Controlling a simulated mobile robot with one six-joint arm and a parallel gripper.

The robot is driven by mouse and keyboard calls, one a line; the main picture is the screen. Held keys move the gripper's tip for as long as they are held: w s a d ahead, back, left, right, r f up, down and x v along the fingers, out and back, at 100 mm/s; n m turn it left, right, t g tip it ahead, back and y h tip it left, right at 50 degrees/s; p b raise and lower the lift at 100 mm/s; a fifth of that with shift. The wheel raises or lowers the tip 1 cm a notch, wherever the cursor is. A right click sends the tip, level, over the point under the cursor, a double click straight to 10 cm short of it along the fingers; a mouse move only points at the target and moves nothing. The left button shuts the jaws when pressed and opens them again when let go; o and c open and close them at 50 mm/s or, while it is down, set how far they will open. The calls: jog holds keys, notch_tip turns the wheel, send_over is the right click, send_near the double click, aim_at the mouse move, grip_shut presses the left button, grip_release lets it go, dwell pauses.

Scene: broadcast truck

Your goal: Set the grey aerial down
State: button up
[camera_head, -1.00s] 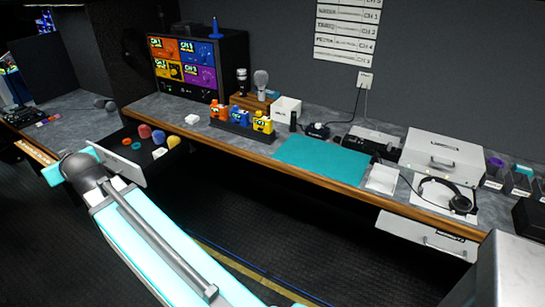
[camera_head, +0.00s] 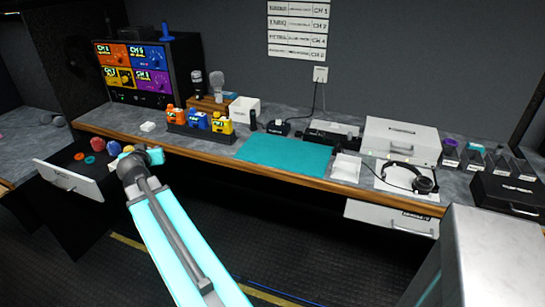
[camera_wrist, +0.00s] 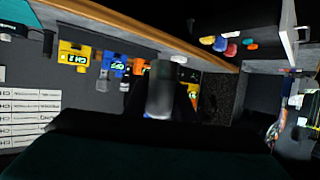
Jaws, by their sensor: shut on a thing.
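My gripper (camera_wrist: 160,98) shows in the wrist view as dark fingers on either side of a short grey cylinder, which I take to be the grey aerial (camera_wrist: 160,88). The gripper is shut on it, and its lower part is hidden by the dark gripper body. In the head view my arm reaches up to the counter's front edge near the open drawer. There the wrist hides the fingers and the aerial. A blue aerial (camera_head: 166,32) stands upright on top of the monitor.
An open drawer (camera_head: 68,180) with coloured foam covers juts out at left. Orange, blue and yellow packs stand in a dark rack (camera_head: 200,133). A bare teal mat (camera_head: 285,155) lies on the counter (camera_head: 160,130). A headset (camera_head: 420,180) and white case (camera_head: 400,140) are at right.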

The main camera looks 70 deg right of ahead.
jog(key=s+d+f+m+g+h+b, duration=0.1)
jog(key=s+d+m+g, duration=0.2)
jog(key=s+d, duration=0.5)
jog(key=s+d+f+m+g+b, duration=0.1)
jog(key=s+d+f+m+g, duration=0.1)
jog(key=s+d, duration=0.6)
jog(key=s+d+f+m+g+h+b, duration=0.1)
jog(key=s+d+m+g, duration=0.3)
jog(key=s+d, duration=0.4)
jog(key=shift+s+d+f+g+h, duration=0.15)
jog(key=shift+s+g, duration=0.1)
jog(key=shift+s, duration=0.6)
jog(key=shift+s+a+f+g+h, duration=0.15)
jog(key=shift+s+g, duration=0.1)
jog(key=shift+s, duration=0.6)
jog(key=shift+d, duration=0.1)
jog(key=p, duration=0.4)
send_over(282, 146)
jog(key=a, duration=0.1)
jog(key=shift+w+a+f, duration=0.15)
jog(key=shift+f, duration=0.5)
jog(key=shift+s+d, duration=0.25)
jog(key=shift+d, duration=0.3)
jog(key=shift+f+p, duration=0.75)
jog(key=shift+f, duration=1.1)
